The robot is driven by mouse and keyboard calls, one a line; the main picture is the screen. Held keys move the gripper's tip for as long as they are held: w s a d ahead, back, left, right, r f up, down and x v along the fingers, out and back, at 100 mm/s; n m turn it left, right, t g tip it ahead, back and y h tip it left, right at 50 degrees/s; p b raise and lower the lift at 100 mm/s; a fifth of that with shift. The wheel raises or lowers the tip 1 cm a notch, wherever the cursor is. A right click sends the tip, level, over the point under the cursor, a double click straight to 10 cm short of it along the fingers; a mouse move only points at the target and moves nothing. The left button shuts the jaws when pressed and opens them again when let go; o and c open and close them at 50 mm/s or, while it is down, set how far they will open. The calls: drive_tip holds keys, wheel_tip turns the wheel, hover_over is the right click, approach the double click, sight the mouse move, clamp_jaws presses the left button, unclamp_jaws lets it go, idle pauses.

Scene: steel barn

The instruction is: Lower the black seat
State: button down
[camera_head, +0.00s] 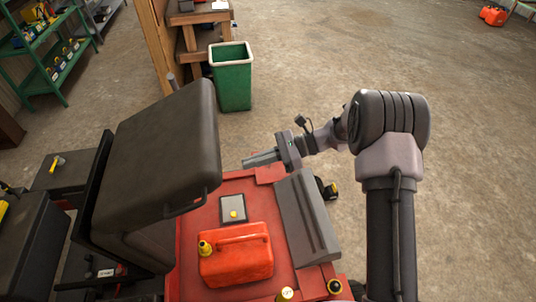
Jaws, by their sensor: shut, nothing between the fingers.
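The black seat (165,140) is a thick padded block at the left centre of the head view. It is raised and tilted up beside a red machine body (200,280), with a dark bar along its lower right edge. My gripper (247,160) is shut and empty. It points left, to the right of the seat, with a visible gap between its fingertips and the seat. The seat's hinge is hidden from this view.
A red fuel can (238,262) with a yellow cap and a grey panel (307,217) are on the red body below my gripper. A green bin (232,85) stands behind, beside a wooden bench (187,45). Green shelves (35,75) are at far left. Open floor lies at upper right.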

drive_tip(key=shift+s+a+r, duration=0.2)
drive_tip(key=shift+a+r, duration=0.05)
drive_tip(key=shift+a, duration=0.55)
drive_tip(key=shift+s+a+r, duration=0.25)
drive_tip(key=shift+a+r, duration=0.05)
drive_tip(key=shift+a, duration=0.55)
drive_tip(key=shift+s+a+r, duration=0.2)
drive_tip(key=shift+a+r, duration=0.05)
drive_tip(key=shift+a, duration=0.55)
